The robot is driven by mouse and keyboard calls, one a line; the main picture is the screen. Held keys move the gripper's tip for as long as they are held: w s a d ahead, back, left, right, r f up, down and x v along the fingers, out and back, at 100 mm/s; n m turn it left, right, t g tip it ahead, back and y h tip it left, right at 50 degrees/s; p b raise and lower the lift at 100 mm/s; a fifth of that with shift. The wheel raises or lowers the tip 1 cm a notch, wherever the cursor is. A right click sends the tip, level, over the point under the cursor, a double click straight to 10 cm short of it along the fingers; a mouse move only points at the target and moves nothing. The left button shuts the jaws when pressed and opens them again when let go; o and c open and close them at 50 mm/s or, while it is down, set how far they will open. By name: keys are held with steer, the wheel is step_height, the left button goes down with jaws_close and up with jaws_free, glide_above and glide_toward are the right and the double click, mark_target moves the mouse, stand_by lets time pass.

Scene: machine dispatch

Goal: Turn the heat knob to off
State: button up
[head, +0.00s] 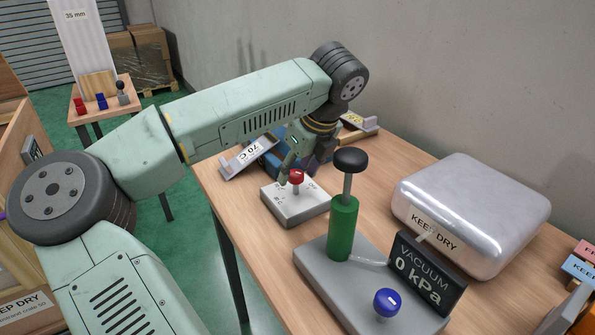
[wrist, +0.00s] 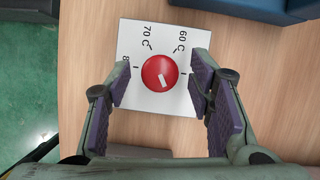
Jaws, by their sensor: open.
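The heat knob (head: 296,177) is a round red knob on a pale square box (head: 298,207) on the wooden table. In the wrist view the red knob (wrist: 160,73) has a short white mark below its centre. The white plate (wrist: 140,38) around it reads "70 C", "60 C" and a partly hidden label starting with 8 at left; no "off" label is visible. My gripper (wrist: 160,88) is open, with one finger on each side of the knob and a gap on both sides. In the head view my gripper (head: 290,163) is just above the box, partly hidden by my arm.
Nearer are a green pump (head: 342,230) with a black handle, a blue knob (head: 387,302) and a "VACUUM 0 kPa" display (head: 425,274). A silver "KEEP DRY" case (head: 480,210) sits at right.

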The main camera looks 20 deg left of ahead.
steer(key=shift+c, duration=0.5)
steer(key=c, duration=1)
steer(key=shift+c, duration=0.2)
